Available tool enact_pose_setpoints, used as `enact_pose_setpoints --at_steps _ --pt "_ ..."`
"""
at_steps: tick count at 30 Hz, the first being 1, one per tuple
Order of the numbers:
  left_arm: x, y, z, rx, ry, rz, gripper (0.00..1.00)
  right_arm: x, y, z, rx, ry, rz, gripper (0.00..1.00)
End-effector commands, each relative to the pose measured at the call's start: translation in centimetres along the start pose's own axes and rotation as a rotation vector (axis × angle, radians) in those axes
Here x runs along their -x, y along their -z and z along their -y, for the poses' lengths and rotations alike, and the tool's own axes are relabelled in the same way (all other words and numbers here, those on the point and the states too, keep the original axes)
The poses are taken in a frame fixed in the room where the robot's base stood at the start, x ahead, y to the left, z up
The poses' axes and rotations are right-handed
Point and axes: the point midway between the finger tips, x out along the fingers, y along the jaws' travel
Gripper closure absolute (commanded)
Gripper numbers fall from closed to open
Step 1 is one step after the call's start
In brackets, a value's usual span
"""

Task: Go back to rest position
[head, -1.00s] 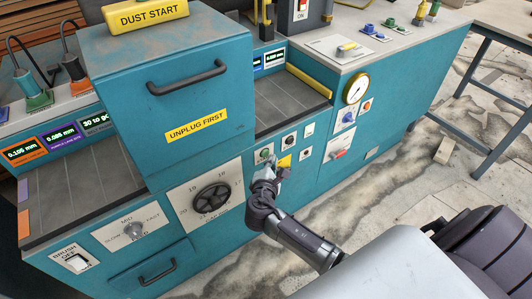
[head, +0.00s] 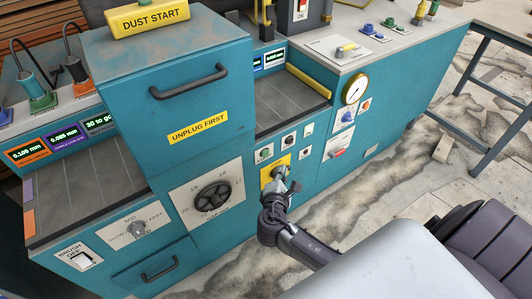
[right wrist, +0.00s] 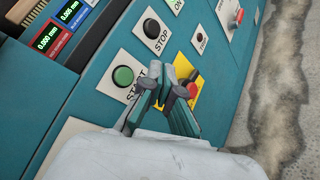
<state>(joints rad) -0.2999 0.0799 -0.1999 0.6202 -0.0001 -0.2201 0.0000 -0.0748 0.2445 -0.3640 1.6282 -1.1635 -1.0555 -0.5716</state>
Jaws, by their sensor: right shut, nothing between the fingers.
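My right gripper (head: 289,184) is in front of the teal machine (head: 225,242), by the yellow plate (head: 267,174) on its front panel. The gripper is shut with nothing held. In the right wrist view its two grey fingers (right wrist: 167,82) meet in front of the panel. They partly cover the yellow plate (right wrist: 184,101), which carries a red button (right wrist: 191,90). I cannot tell whether the fingertips touch the panel. My left gripper is not in view.
A green start button (right wrist: 123,76) and a black stop button (right wrist: 151,28) are close to the fingers. A dark handwheel (head: 213,198) and a drawer handle (head: 158,268) stick out at left.

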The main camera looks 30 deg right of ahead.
Motion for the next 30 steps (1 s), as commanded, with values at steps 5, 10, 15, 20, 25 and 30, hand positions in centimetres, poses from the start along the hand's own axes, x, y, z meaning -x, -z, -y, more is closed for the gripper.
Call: enact_pose_setpoints --at_steps 5,10,15,20,25,30 --pt "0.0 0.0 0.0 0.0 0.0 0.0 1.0 0.0 0.0 0.0 0.0 0.0 0.0 1.0" --pt "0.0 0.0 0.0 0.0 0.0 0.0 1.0 0.0 0.0 0.0 0.0 0.0 0.0 1.0" --pt "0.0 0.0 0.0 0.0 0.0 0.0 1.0 0.0 0.0 0.0 0.0 0.0 0.0 1.0" --pt "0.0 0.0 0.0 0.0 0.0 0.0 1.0 0.0 0.0 0.0 -0.001 0.0 0.0 1.0" --pt "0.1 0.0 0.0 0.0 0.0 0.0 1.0 -0.1 0.6 1.1 -0.006 0.026 -0.019 1.0" --pt "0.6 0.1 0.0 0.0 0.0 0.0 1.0 0.3 3.8 8.6 -0.062 0.194 -0.14 1.0"
